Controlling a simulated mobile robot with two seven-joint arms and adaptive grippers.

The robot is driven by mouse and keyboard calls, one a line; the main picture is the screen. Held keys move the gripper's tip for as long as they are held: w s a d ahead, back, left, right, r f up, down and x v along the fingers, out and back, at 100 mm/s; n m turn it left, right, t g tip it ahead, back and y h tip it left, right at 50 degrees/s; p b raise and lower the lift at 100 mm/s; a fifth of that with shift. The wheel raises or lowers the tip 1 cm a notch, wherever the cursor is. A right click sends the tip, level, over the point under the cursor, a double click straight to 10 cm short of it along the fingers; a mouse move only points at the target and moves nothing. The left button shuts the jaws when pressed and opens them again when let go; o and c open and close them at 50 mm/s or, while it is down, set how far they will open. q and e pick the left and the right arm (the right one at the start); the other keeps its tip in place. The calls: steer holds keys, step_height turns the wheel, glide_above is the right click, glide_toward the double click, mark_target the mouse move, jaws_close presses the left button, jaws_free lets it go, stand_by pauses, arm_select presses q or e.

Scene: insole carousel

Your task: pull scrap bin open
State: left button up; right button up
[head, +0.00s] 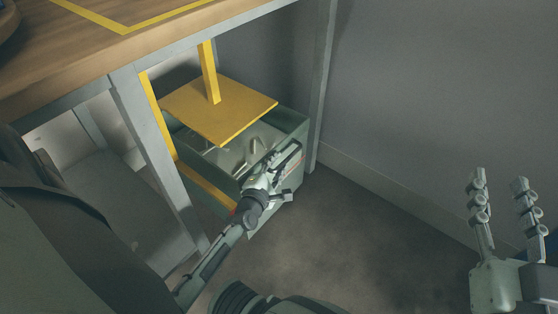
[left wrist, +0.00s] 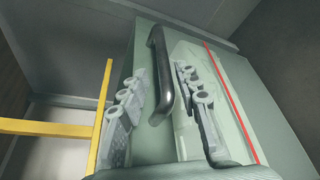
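The scrap bin (head: 293,122) is a grey-green drawer-like box under the workbench, with several pale scraps inside, below a yellow plate (head: 222,108). In the left wrist view its green front (left wrist: 228,100) carries a dark curved bar handle (left wrist: 160,70) and a red stripe. My left gripper (head: 288,160) is at the front of the bin. In the left wrist view the fingers of my left gripper (left wrist: 160,88) are apart, one on each side of the handle, with gaps visible. My right gripper (head: 500,183) is open and empty at the right, over the floor.
The wooden workbench (head: 60,50) with yellow tape is at upper left. A grey leg (head: 155,140) stands left of the bin, another (head: 322,80) at its right. A yellow frame bar (left wrist: 104,115) is left of the handle. The floor (head: 350,220) before the bin is clear.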

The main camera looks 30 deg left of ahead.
arm_select(q)
steer(key=shift+p+v, duration=1)
steer(key=shift+v, duration=2.5)
